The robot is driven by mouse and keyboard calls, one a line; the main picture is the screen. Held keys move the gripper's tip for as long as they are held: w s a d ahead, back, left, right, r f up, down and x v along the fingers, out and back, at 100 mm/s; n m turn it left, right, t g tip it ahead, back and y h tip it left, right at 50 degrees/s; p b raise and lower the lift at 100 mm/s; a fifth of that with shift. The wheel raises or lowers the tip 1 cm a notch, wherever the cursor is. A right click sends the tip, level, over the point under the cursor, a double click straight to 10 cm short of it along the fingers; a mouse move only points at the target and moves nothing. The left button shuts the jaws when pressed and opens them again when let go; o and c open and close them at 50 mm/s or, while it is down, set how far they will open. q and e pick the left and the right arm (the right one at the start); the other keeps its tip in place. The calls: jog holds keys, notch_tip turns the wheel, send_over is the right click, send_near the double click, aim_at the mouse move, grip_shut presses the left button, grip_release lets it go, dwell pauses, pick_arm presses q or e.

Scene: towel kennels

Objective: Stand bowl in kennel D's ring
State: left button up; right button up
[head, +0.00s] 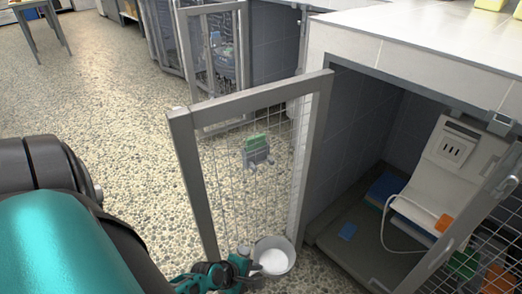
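A round grey-white bowl (275,255) with a pale, whitish inside is low by the bottom of an open wire-mesh gate (322,120). My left gripper (243,268) is at the bowl's left side, by its rim. It looks very close to or touching the bowl, but I cannot tell whether its fingers are closed on it. I cannot tell whether the bowl is held up or resting on something. No ring can be made out, and no letter marks kennel D. My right gripper is not in view.
An open kennel (338,215) at the right holds a white appliance (447,175), blue folded cloths (383,188) and an orange item (444,222). A green-and-grey object (257,149) shows beyond the gate's mesh. Pebbled floor (110,90) is clear at the upper left.

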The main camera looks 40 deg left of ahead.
pick_arm(q)
jog(key=d+p+v, duration=0.1)
jog(key=p+v, duration=0.1)
jog(key=v, duration=0.4)
jog(key=w+d+r+m+t+h, duration=0.1)
jog(key=w+d+r+m, duration=0.1)
jog(key=d+r+m, duration=0.5)
jog(key=w+d+r+m+t, duration=0.1)
jog(key=w+d+r+m, duration=0.2)
jog(key=d+r+m, duration=0.5)
jog(key=r+m, duration=0.1)
jog(key=m, duration=0.8)
jog(key=shift+r+t+h, duration=0.4)
jog(key=shift+r, duration=0.1)
